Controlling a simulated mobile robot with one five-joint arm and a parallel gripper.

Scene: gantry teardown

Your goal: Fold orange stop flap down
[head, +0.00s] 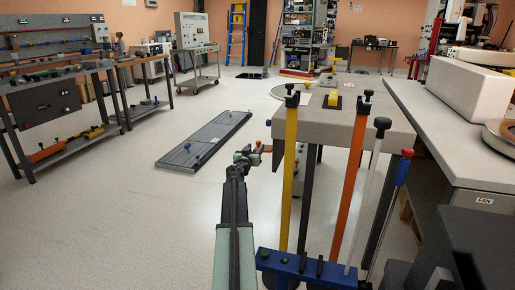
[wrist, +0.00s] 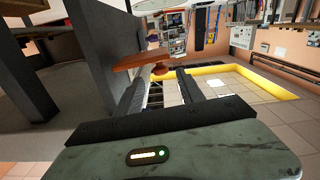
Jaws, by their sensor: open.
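In the wrist view an orange-brown flap (wrist: 138,60) sticks out from the side of a grey panel (wrist: 108,40). A small round reddish knob (wrist: 161,69) sits by its free end. My gripper (wrist: 160,78) is open, with its two dark fingers pointing at the knob and the knob showing between the fingertips. I cannot tell whether either finger touches it. In the head view my gripper (head: 248,157) is beside the near left side of the grey table, and a small orange piece (head: 267,148) shows just right of it.
A blue rack (head: 300,268) holding tall yellow, orange, clear and dark rods stands close on the right. The grey table (head: 330,118) is behind it. A dark panel (head: 205,138) lies on the floor to the left. Open floor (head: 120,220) spreads at the left.

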